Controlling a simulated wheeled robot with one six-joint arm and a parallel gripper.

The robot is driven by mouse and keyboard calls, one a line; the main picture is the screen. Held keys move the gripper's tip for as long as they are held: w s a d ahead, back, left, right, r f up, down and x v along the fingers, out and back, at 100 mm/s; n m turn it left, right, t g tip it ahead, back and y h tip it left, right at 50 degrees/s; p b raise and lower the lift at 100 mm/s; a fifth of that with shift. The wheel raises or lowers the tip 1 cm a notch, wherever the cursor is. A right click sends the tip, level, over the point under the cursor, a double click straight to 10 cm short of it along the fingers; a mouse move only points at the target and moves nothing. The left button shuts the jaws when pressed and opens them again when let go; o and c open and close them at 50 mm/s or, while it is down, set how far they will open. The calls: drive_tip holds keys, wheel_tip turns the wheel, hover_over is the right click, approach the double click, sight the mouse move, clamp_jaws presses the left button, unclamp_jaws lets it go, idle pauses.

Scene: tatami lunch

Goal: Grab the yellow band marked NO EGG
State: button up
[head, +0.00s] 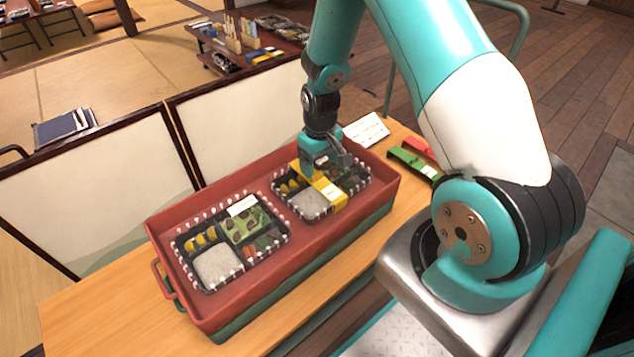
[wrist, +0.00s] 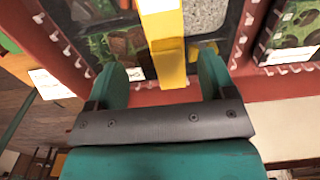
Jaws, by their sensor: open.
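The yellow band (head: 329,192) lies across the right-hand bento box (head: 317,207) in the red tray (head: 185,290). In the wrist view the band (wrist: 169,62) runs between my two fingers and has a pale label at the top edge; its writing is not readable. My gripper (head: 325,165) is over the far part of that box, and in the wrist view it (wrist: 163,72) is open, with a finger on each side of the band. Gaps show between the fingers and the band. The head view hides part of the band behind my gripper.
A second bento box (head: 215,262) with a green band (head: 243,222) sits in the left half of the tray. A white card (head: 366,130), a green band (head: 414,164) and a red band (head: 419,147) lie on the wooden table right of the tray.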

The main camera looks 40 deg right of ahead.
sight(317, 174)
drive_tip(key=f, duration=0.1)
drive_tip(key=f+b, duration=0.1)
drive_tip(key=f, duration=0.3)
drive_tip(key=shift+w+a+f+b, duration=0.15)
drive_tip(key=shift+a+f+b, duration=0.15)
drive_tip(key=shift+b, duration=0.1)
drive_tip(key=shift+r, duration=0.1)
drive_tip(key=c, duration=1)
drive_tip(key=shift+r, duration=0.1)
